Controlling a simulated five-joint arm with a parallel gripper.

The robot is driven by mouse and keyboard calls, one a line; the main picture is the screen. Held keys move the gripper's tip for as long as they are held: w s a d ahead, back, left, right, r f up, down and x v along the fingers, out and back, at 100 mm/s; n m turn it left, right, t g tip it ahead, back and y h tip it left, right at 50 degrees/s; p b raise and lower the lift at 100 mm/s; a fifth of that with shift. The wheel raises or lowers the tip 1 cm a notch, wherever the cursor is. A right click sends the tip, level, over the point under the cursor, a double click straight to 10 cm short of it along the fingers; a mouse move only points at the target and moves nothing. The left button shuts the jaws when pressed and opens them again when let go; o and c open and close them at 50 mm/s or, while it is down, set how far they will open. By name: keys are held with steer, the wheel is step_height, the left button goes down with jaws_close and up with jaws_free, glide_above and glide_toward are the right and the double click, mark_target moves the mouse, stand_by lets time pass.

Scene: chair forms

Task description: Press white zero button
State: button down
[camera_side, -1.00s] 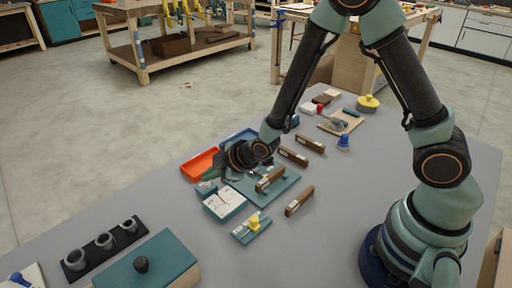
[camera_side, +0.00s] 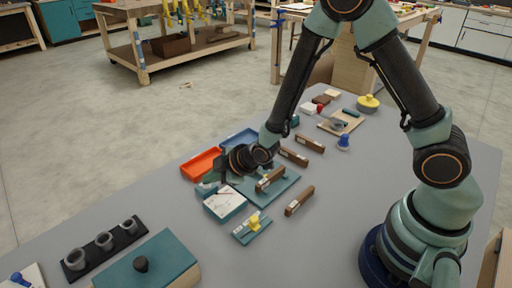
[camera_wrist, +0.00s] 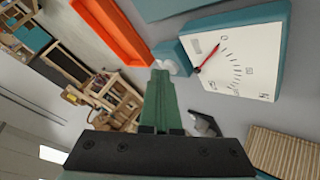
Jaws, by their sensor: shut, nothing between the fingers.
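A meter box (camera_side: 225,205) with a teal body and white dial face stands on the grey table. Its face (camera_wrist: 245,62) and red needle show in the wrist view. A small teal block (camera_wrist: 169,50) sits beside the meter and carries a white button (camera_wrist: 180,67). In the side view the block (camera_side: 205,190) is small and the button cannot be made out. My gripper (camera_wrist: 161,76) is shut and empty, its green fingertips right by the white button and partly covering it. Whether they touch it I cannot tell. In the side view my gripper (camera_side: 211,179) is just above the block.
An orange tray (camera_side: 200,164) lies behind the block, with a blue tray (camera_side: 240,139) beyond. A teal board with a brown-handled piece (camera_side: 270,180) is right of the meter. A yellow-knobbed part (camera_side: 253,223) lies in front.

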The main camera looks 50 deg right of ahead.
stand_by(0.4)
steer(key=shift+r, duration=1.3)
step_height(320, 180, up, 5)
stand_by(0.6)
